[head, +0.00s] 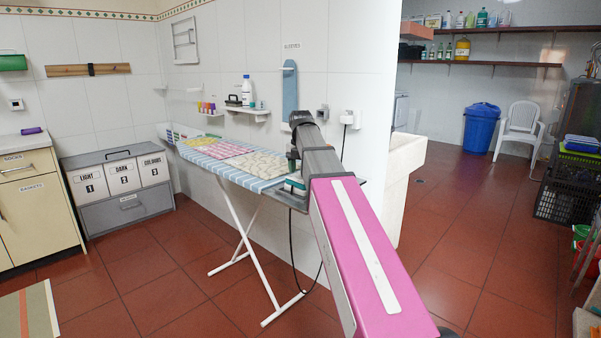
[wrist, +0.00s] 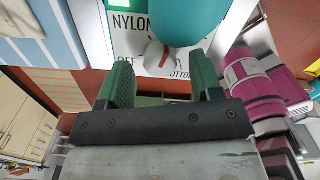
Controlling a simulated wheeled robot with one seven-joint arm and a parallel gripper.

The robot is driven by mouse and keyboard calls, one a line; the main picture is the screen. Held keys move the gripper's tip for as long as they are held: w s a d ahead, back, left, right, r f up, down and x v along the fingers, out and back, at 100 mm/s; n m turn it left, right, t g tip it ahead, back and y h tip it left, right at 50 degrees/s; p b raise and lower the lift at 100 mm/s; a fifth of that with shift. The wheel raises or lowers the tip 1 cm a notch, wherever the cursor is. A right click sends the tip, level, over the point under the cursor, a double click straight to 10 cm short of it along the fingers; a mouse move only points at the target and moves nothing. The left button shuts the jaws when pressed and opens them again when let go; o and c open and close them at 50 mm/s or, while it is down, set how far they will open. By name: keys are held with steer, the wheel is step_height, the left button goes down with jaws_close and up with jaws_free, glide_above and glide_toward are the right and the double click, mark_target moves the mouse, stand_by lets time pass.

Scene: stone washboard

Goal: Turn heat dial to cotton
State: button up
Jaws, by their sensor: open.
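In the wrist view the heat dial (wrist: 158,56) is a small pale knob with a red line, partly covered by the teal iron body (wrist: 188,20). It sits on a white label plate (wrist: 125,42) reading "NYLON" and, partly hidden, "COTTON". The red line runs roughly up-down in the picture; which setting it marks I cannot tell. My gripper (wrist: 163,83) is open, its green-padded fingers left and right of the dial, with gaps to both. In the head view the iron (head: 294,184) shows at the near end of the ironing board (head: 262,176), largely hidden by my arm.
Folded cloths (head: 258,164) lie on the striped board. A wall shelf (head: 247,110) holds a white bottle (head: 247,90) behind it. A dark cord (head: 292,250) hangs below the board's near end.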

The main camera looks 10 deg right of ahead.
steer(key=shift+f, duration=0.55)
steer(key=c, duration=0.9)
steer(key=shift+m, duration=0.5)
steer(key=m, duration=0.5)
steer(key=shift+m, duration=0.3)
steer(key=m, duration=0.5)
steer(key=shift+m, duration=0.3)
